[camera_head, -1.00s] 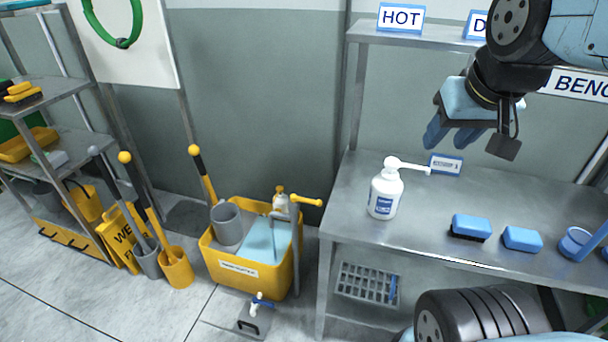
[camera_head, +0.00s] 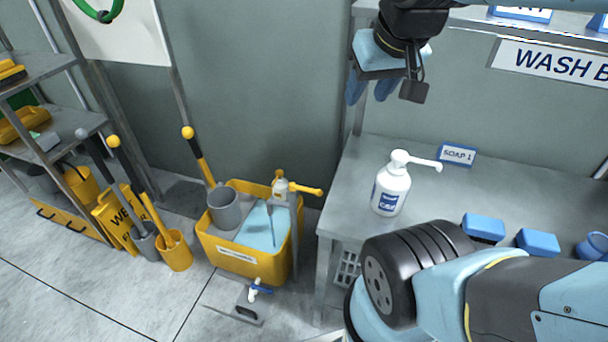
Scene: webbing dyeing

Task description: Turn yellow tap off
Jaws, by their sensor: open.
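The yellow tap (camera_head: 281,186) stands at the right end of the yellow tub, with its yellow lever (camera_head: 308,191) pointing right over the rim. A pipe runs down from it in front of the tub. My gripper (camera_head: 369,90) hangs above and to the right of the tap, clear of it, in front of the wall. Its blue fingers point down and are open, with nothing seen between them. The far finger is partly hidden.
The yellow tub (camera_head: 240,262) holds light blue water and a grey bucket (camera_head: 224,208). A small blue-handled tap (camera_head: 258,288) is low in front. The steel bench (camera_head: 350,190) at right bears a white soap bottle (camera_head: 391,188) and blue sponges (camera_head: 484,227). Mop handles stand at left.

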